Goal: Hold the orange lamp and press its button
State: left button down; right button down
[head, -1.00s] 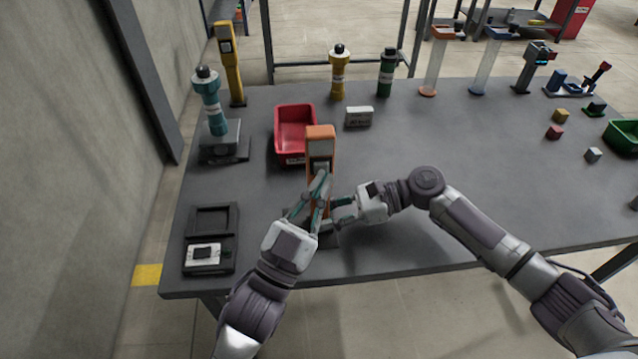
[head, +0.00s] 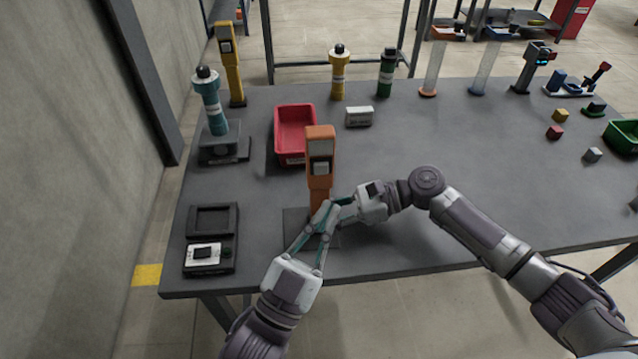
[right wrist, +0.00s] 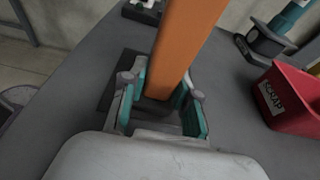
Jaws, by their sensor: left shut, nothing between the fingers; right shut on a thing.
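The orange lamp (head: 320,147) stands upright on a dark square base near the table's front edge. A grey square button (head: 320,168) shows on its front face. My right gripper (head: 338,205) comes from the right and is shut on the lamp's lower post; the right wrist view shows the orange post (right wrist: 178,50) between its teal fingers (right wrist: 165,100). My left gripper (head: 324,208) is shut and empty, its tips in front of the lamp's lower part, below the button. Its fingers hide part of the post and base.
A black case (head: 211,240) lies at left.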

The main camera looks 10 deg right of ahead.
pick_arm(q)
jog(key=shift+s, duration=0.4)
pick_arm(e)
jog(key=c, duration=0.8)
grip_release()
jog(key=shift+o, duration=0.2)
jog(key=v, duration=1.2)
pick_arm(q)
jog(key=shift+r, duration=0.15)
pick_arm(e)
jog(key=shift+d, duration=4.05)
